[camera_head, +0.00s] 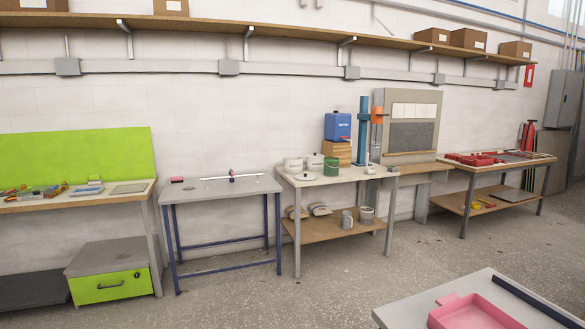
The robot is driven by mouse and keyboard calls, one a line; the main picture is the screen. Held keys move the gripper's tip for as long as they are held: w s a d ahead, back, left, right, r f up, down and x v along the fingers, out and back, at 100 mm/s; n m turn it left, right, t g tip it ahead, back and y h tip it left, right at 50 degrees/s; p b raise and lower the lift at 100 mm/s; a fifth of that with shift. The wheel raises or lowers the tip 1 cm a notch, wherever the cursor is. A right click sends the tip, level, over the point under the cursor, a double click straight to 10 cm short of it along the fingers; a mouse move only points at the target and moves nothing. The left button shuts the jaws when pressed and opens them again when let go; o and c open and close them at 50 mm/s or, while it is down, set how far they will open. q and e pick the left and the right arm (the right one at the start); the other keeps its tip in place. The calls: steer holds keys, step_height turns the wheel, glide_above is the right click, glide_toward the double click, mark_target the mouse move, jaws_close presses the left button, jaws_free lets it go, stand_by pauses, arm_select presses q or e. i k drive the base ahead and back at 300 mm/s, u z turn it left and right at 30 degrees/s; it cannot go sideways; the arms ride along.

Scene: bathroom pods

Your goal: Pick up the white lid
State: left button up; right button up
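A small, flat white lid (305,177) lies near the front left of the middle workbench (340,174) against the wall. It is small in the view, and its details are hard to make out. Behind it stand two white pots (293,164), and a green can (331,167) is to its right. Neither of my grippers shows in the head view. The lid is some way off across the floor.
A grey table (220,191) with blue legs stands left of the workbench. A near table (415,308) with a pink tray (470,314) is at the lower right. A green-drawer cabinet (110,286) is at the left. The concrete floor (300,302) between is open.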

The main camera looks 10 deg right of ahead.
mark_target(305, 177)
steer(key=u, duration=0.3)
steer(key=i, duration=3.65)
steer(key=z, duration=1.85)
steer(key=i, duration=1.95)
steer(key=u, duration=0.15)
